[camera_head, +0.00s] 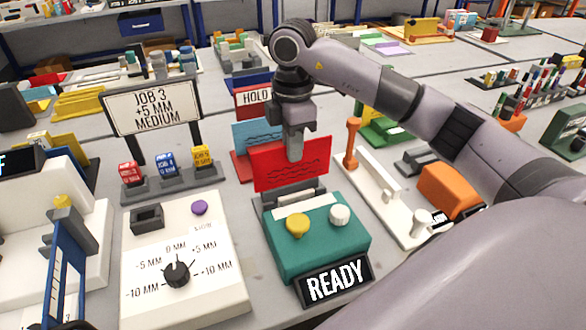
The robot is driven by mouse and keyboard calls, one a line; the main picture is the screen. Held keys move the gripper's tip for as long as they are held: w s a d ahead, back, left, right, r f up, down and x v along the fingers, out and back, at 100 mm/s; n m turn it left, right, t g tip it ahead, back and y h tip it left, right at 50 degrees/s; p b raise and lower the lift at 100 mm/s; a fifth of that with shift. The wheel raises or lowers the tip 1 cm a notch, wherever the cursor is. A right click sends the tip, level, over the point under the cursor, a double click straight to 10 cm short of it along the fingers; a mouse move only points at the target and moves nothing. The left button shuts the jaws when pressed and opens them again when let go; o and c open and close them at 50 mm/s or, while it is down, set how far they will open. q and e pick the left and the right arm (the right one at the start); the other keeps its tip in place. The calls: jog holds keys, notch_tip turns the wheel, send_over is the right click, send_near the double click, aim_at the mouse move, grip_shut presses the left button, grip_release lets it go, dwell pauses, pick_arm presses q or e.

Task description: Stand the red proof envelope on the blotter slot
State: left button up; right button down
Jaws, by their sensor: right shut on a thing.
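The red envelope (268,169), marked with dark wavy lines, stands upright and slightly tilted in the picture. My right gripper (294,155) comes down from above and is shut on its upper middle. The envelope's lower edge is at a grey slotted holder (291,193) behind the teal box. I cannot tell whether the edge sits in the slot or just above it. No label shows which slot is the blotter slot. My left gripper is not in view.
The teal box (318,246) has a yellow and a white knob and a READY sign (333,283). A blue card (252,136) stands behind, near a HOLD sign (256,97). A white dial panel (186,292) is left; an orange-handled stand (376,190) is right.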

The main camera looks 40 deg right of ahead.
aim_at(293, 182)
jog(key=shift+f, duration=0.6)
notch_tip(293, 182, down, 3)
jog(key=shift+f, duration=0.5)
jog(key=shift+f, duration=0.2)
jog(key=c, duration=1.2)
grip_release()
jog(key=shift+c, duration=0.2)
jog(key=shift+r, duration=0.15)
